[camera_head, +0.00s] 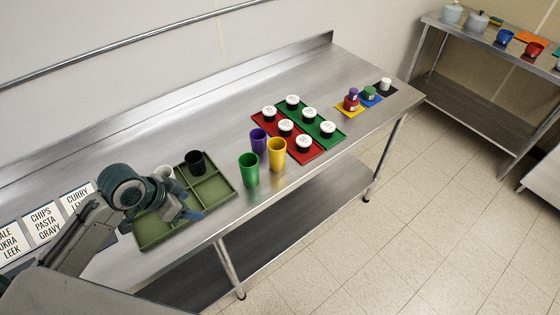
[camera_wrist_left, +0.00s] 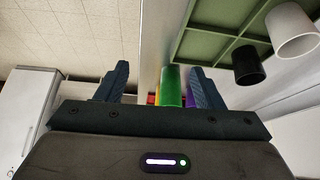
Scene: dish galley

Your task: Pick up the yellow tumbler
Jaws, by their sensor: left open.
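The yellow tumbler (camera_head: 277,154) stands upright on the steel counter, between the purple tumbler (camera_head: 258,141) behind left and the green tumbler (camera_head: 249,169) in front left. My left gripper (camera_head: 187,205) is open over the green divided tray, left of the tumblers and apart from them. In the left wrist view my left gripper (camera_wrist_left: 158,80) has its fingers spread. The green tumbler (camera_wrist_left: 172,86) shows between them in that view, some way beyond. Only a thin strip of the yellow tumbler (camera_wrist_left: 158,88) shows beside it, the rest hidden. My right gripper is not in view.
The green divided tray (camera_head: 151,235) holds a black cup (camera_head: 195,162) and a white cup (camera_head: 164,173). Red (camera_head: 270,144) and green (camera_head: 325,142) trays with several white-lidded jars lie just beyond the tumblers. The counter's front edge is close to the yellow tumbler.

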